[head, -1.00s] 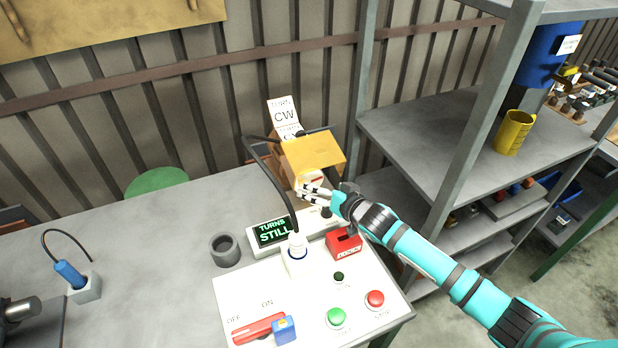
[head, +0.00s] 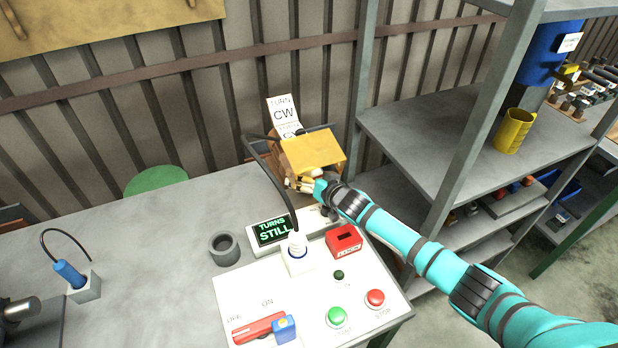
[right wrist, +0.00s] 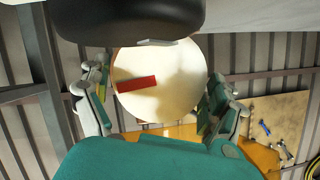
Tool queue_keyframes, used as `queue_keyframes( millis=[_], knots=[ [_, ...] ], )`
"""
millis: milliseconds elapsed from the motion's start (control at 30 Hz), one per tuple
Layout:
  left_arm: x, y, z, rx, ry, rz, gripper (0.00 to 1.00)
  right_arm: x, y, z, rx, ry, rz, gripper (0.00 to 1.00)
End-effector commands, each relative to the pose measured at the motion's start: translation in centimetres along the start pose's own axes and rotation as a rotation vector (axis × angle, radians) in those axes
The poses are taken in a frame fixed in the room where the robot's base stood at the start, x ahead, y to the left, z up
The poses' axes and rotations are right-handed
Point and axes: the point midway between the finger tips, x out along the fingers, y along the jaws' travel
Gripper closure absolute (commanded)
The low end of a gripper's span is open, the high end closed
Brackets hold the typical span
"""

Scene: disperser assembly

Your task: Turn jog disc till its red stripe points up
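The jog disc (right wrist: 170,98) is a round cream disc in the middle of the right wrist view. Its red stripe (right wrist: 137,84) runs from near the left rim to about the centre, nearly level in that picture. My right gripper (right wrist: 158,108) is open, with fingers on the left and right of the disc; I cannot tell whether they touch the rim. In the head view my right gripper (head: 308,182) is at the front of the machine under the yellow hood (head: 313,150), hiding most of the disc. My left gripper is not in view.
A sign (head: 284,112) above the hood reads TURN CW. A display (head: 273,230) reads TURNS STILL. The panel (head: 290,293) holds a red switch lever (head: 258,327), green button (head: 336,316) and red button (head: 375,298). Shelving stands right.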

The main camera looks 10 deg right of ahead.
Motion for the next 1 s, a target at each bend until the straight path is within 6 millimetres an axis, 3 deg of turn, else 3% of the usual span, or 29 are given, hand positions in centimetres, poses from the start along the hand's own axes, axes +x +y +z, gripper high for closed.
queue_keyframes(
  millis=[33,267,567,1000],
  knots=[
    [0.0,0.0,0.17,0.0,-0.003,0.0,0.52,-0.01,0.02,0.01,0.0,0.0,0.0,0.17],
    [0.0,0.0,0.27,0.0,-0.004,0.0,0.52,-0.02,0.02,0.01,0.0,0.0,0.0,0.47],
    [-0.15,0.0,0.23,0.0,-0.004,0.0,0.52,-0.03,-0.07,0.02,-0.041,-0.001,0.018,0.47],
    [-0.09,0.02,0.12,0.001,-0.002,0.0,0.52,0.03,-0.27,0.2,-0.314,-0.001,0.132,0.47]
  ],
)
